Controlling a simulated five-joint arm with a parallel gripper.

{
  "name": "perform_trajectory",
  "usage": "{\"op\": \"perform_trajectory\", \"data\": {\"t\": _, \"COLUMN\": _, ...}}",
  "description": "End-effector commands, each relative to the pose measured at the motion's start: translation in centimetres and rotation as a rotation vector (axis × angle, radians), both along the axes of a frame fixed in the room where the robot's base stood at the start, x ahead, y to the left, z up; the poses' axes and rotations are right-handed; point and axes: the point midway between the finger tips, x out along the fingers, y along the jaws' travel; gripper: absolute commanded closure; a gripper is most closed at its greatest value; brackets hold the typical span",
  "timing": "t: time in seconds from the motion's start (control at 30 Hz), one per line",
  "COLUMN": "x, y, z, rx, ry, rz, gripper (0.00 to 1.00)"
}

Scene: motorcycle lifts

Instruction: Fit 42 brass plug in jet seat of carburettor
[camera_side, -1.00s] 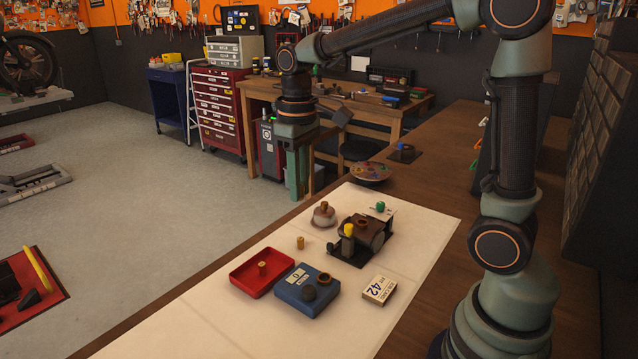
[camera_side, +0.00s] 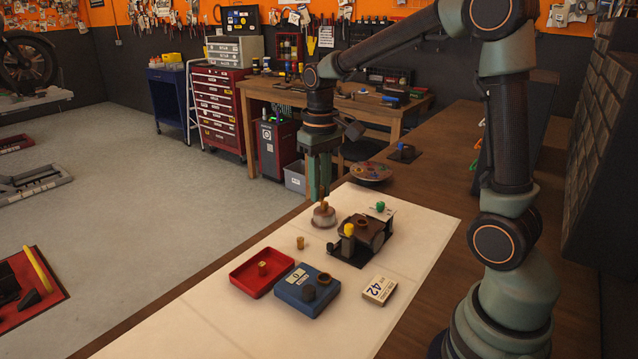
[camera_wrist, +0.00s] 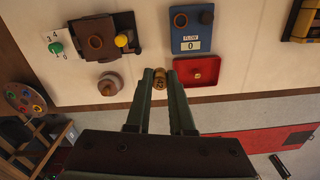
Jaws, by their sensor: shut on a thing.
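My gripper (camera_side: 320,198) has its fingers pointing down over the table's far-left edge, by the round pot with a knob (camera_side: 323,217). In the wrist view my gripper (camera_wrist: 161,85) is shut on a brass plug (camera_wrist: 158,85), whose end has dark markings too small to read. A second brass plug (camera_side: 300,242) stands loose on the white sheet. The carburettor (camera_side: 374,235) is a brown body on a black plate, with a round brass-rimmed opening on top and a yellow cap beside it. It also shows in the wrist view (camera_wrist: 82,28). The plug is apart from it.
A red tray (camera_side: 248,284) holds another brass plug. Beside it is a blue box (camera_side: 297,297) with a dark knob and brass ring. A small box marked 42 (camera_side: 379,290) lies to the right. A green knob (camera_side: 380,206) stands behind the carburettor. The front sheet is clear.

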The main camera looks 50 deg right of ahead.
Motion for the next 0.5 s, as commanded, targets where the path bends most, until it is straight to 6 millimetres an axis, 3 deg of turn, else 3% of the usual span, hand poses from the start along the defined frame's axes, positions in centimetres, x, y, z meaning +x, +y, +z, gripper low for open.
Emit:
{"op": "perform_trajectory", "data": {"t": 0.03, "x": -0.2, "y": -2.2, "z": -1.1, "rx": 0.001, "ry": 0.006, "rz": -0.055, "gripper": 1.00}}
{"op": "perform_trajectory", "data": {"t": 0.2, "x": -1.0, "y": -8.2, "z": -4.0, "rx": 0.002, "ry": 0.005, "rz": -0.200, "gripper": 1.00}}
{"op": "perform_trajectory", "data": {"t": 0.33, "x": -2.0, "y": -11.3, "z": -5.6, "rx": 0.000, "ry": 0.002, "rz": -0.280, "gripper": 1.00}}
{"op": "perform_trajectory", "data": {"t": 0.5, "x": -2.8, "y": -13.4, "z": -6.7, "rx": 0.000, "ry": 0.000, "rz": -0.332, "gripper": 1.00}}
